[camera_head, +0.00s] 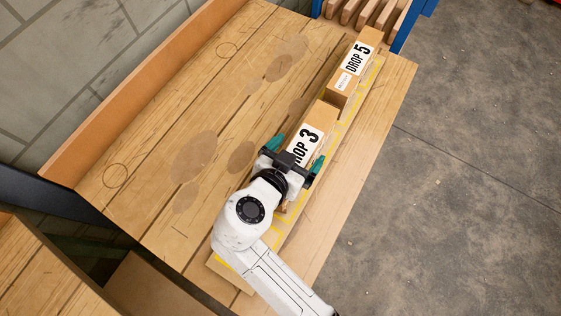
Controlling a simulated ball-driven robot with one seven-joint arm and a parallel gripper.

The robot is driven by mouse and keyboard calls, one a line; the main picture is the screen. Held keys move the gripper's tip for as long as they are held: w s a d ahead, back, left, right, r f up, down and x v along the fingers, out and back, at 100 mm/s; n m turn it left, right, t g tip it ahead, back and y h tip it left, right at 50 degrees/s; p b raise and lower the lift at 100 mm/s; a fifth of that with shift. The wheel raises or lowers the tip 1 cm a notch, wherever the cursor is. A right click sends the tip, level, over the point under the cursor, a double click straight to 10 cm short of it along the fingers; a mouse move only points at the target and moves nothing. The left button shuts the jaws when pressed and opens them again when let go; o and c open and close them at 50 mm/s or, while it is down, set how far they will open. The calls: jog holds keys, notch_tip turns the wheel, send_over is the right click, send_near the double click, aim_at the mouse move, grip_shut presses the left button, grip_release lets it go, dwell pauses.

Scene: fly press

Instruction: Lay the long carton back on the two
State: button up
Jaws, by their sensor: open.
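A carton labelled DROP 3 (318,125) lies near the front edge of the wooden bench. My gripper (296,156) is over its near end, with its green fingertips apart, one on each side of the carton. Whether the fingers touch it cannot be told. My gripper and arm hide the carton's near end and part of its label. A carton labelled DROP 5 (355,62) lies farther along the same line, towards the bench's far end. I cannot tell which carton is the long one or what lies beneath each.
A yellow-marked strip (346,118) runs along the front of the wooden bench (150,195). The bench behind the cartons is clear, with stains and drawn circles. A wooden board (150,95) edges the back. Concrete floor (460,180) lies to the right.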

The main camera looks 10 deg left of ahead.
jog(key=b+v, duration=0.1)
jog(key=v, duration=0.9)
jog(key=shift+s+a+r, duration=0.1)
jog(key=shift+s, duration=0.25)
